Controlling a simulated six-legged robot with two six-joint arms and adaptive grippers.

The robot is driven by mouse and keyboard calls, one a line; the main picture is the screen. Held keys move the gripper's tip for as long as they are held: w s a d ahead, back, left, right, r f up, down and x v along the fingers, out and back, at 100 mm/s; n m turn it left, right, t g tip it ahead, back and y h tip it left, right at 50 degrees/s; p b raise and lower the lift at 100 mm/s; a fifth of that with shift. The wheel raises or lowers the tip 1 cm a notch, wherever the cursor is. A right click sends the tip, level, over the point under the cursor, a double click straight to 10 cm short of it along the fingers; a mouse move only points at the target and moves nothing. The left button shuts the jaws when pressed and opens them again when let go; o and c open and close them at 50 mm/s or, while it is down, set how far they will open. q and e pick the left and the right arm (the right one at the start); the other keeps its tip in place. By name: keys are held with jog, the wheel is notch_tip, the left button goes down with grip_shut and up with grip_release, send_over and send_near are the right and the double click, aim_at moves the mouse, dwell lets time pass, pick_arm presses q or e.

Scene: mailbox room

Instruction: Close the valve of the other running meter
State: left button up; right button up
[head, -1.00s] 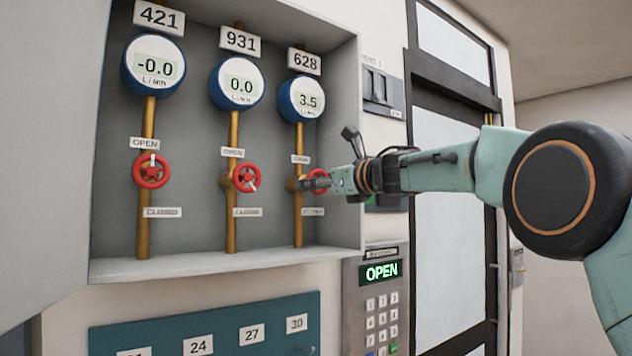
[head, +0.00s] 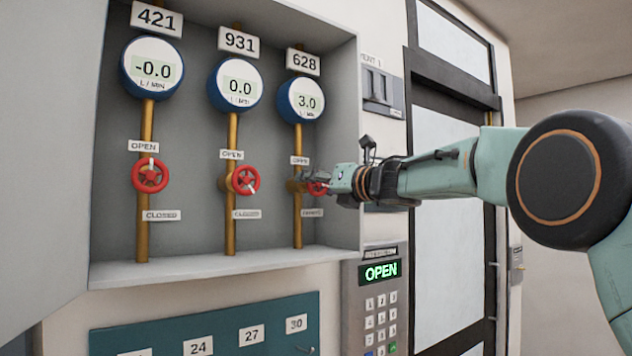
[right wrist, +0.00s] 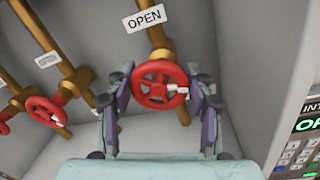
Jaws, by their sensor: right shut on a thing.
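Three meters hang in the open cabinet. Meter 628 (head: 302,100) at the right reads 3.0. Meter 931 (head: 236,84) reads 0.0 and meter 421 (head: 152,67) reads -0.0. Under meter 628 is a red valve wheel (head: 318,189), mostly hidden by my right gripper (head: 312,183) in the head view. In the right wrist view the wheel (right wrist: 158,84) sits between the fingers of my right gripper (right wrist: 160,92), which is shut on its rim. Its white mark points right. The 931 valve wheel (head: 245,180) and 421 valve wheel (head: 150,176) stand free. My left gripper is not in view.
OPEN labels sit above the wheels and CLOSED labels below. The cabinet's right wall (head: 347,130) is close beside my right gripper. A keypad (head: 377,310) showing OPEN is below right. A teal panel (head: 205,325) with numbered tags is below the cabinet.

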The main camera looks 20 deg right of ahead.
jog(key=m, duration=0.2)
jog(key=m+p, duration=0.1)
jog(key=m, duration=0.1)
jog(key=r+m, duration=0.1)
jog(key=m, duration=0.1)
jog(key=shift+d+t+h, duration=0.15)
jog(key=shift+t+h, duration=0.15)
jog(key=shift+t, duration=0.1)
jog(key=shift+m+h+p, duration=0.3)
jog(key=shift+m+p, duration=0.5)
jog(key=shift+m, duration=1.4)
jog(key=shift+f, duration=0.1)
jog(key=o, duration=1.2)
jog(key=shift+d+f, duration=0.15)
jog(key=shift+f, duration=0.1)
jog(key=shift+s, duration=0.15)
jog(key=shift+a, duration=0.2)
jog(key=shift+f, duration=0.15)
